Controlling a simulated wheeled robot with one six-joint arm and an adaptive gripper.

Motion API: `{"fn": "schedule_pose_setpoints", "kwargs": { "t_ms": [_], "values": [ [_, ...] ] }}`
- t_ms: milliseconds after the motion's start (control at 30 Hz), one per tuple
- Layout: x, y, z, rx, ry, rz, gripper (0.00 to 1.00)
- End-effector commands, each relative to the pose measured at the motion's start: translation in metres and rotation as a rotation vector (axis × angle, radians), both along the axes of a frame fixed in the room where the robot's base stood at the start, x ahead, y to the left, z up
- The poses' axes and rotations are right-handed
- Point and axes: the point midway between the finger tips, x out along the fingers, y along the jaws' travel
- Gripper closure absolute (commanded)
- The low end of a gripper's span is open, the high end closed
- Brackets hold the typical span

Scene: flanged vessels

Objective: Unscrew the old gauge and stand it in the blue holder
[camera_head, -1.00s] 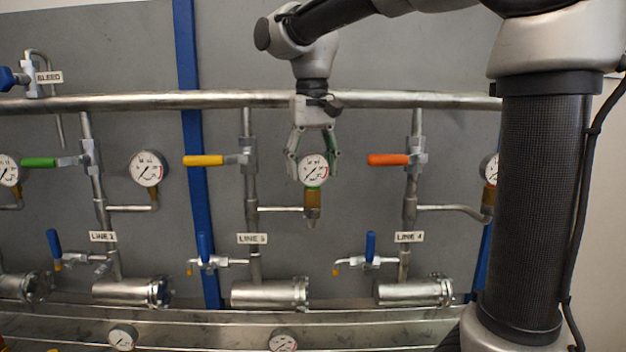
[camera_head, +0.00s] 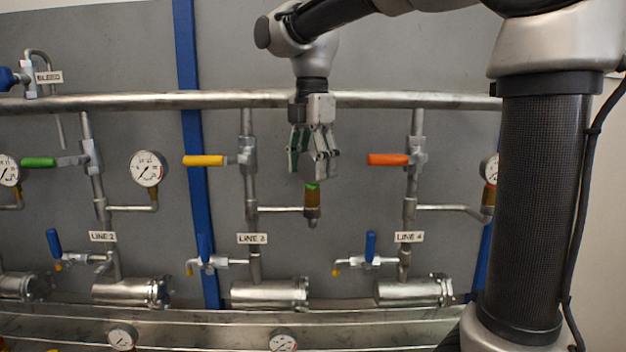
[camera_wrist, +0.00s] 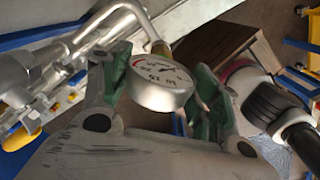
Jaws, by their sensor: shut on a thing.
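The old gauge is held upright by my gripper (camera_head: 314,170) at LINE 3. In the wrist view, the round white gauge (camera_wrist: 163,82) sits between the two green-padded fingers, its dial showing. In the head view, its dial is turned out of sight behind the fingers. Its brass fitting (camera_head: 312,197), with a green band on top, stands on the end of the short side pipe (camera_head: 281,209). How far the thread is engaged cannot be told. I cannot pick out the blue holder in either view.
A yellow-handled valve (camera_head: 204,160) is left of my gripper and an orange-handled valve (camera_head: 388,159) right. Other gauges show, one at LINE 2 (camera_head: 148,168) and two low in front (camera_head: 122,337) (camera_head: 283,340). A steel pipe (camera_head: 220,99) runs behind my wrist.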

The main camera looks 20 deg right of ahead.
Motion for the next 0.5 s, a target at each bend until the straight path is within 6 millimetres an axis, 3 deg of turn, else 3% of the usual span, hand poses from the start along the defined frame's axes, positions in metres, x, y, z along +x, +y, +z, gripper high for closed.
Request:
{"fn": "schedule_pose_setpoints", "kwargs": {
  "t_ms": [133, 167, 267, 500],
  "values": [
    [0.0004, 0.0004, 0.0005, 0.001, -0.003, 0.006, 0.67],
    [0.0004, 0.0004, 0.0005, 0.001, -0.003, 0.006, 0.33],
    [0.0003, 0.0003, 0.0004, 0.001, -0.002, 0.005, 0.15],
    [0.0001, 0.0001, 0.0002, 0.000, -0.001, 0.003, 0.14]
  ]
}}
